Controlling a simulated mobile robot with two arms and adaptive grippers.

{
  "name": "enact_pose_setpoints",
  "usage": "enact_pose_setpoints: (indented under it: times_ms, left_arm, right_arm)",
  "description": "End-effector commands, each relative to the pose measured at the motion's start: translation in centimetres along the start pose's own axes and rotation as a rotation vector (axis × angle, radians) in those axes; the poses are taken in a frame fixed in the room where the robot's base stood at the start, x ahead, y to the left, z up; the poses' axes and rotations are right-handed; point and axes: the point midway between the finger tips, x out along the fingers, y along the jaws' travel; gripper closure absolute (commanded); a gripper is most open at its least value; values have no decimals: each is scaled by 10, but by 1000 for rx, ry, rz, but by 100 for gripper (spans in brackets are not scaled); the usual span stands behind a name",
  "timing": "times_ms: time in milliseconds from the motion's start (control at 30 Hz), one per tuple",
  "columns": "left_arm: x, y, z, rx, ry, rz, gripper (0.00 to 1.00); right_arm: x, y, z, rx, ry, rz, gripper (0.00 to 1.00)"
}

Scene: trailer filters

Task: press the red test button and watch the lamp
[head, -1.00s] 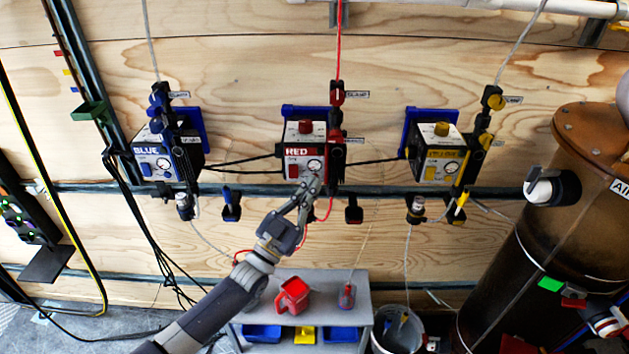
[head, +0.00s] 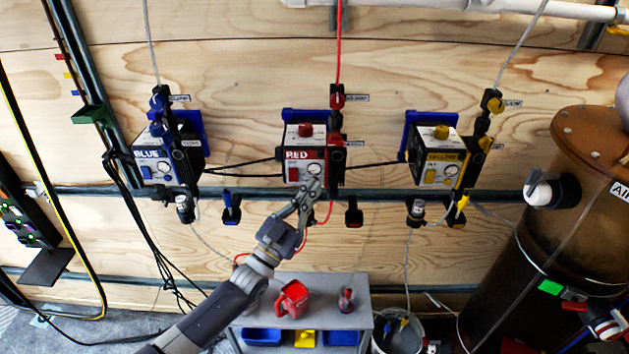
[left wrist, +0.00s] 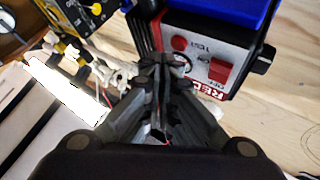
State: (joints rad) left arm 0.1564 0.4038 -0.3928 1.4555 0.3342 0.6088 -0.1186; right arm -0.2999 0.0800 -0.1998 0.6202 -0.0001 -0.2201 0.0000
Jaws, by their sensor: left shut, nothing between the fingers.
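The red-labelled box (head: 291,141) hangs on the wooden wall, with a red dome (head: 305,130) on top. In the left wrist view, the box's white and red face (left wrist: 203,48) carries a round red button (left wrist: 180,43) marked TEST and a red ON/OFF switch (left wrist: 219,70). My left gripper (head: 314,184) is shut and empty, its tips at the lower front of the box. In the left wrist view its closed fingers (left wrist: 160,65) lie beside the face and partly cover the gauge. I cannot tell whether they touch the box, or whether a lamp is lit.
A blue-labelled box (head: 152,156) hangs to the left and a yellow-labelled box (head: 438,160) to the right. Below stand a grey bench (head: 335,318) with a red container (head: 292,299) and a bucket (head: 399,340). A brown tank (head: 535,250) fills the right side.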

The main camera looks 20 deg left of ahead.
Motion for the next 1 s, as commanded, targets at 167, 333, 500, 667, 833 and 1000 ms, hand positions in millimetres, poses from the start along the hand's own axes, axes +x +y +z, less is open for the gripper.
enact_pose_setpoints:
  times_ms: [167, 333, 500, 667, 833, 1000]
  left_arm:
    - [0, 0, 0, 0, 0, 0, 100]
    - [0, 0, 0, 0, 0, 0, 100]
    - [4, -3, 4, 1, 1, 0, 100]
    - [6, -4, 4, 1, 0, 0, 100]
    - [6, -4, 4, 0, 0, 0, 100]
    - [6, -4, 4, 0, 0, 0, 100]
  right_arm:
    - [0, 0, 0, 0, 0, 0, 58]
    - [1, 0, 0, 0, 0, 0, 58]
    - [5, 0, 0, 0, 0, 0, 58]
    - [6, 0, 0, 0, 0, 0, 58]
    - [6, 0, 0, 0, 0, 0, 58]
    - [6, 0, 0, 0, 0, 0, 58]
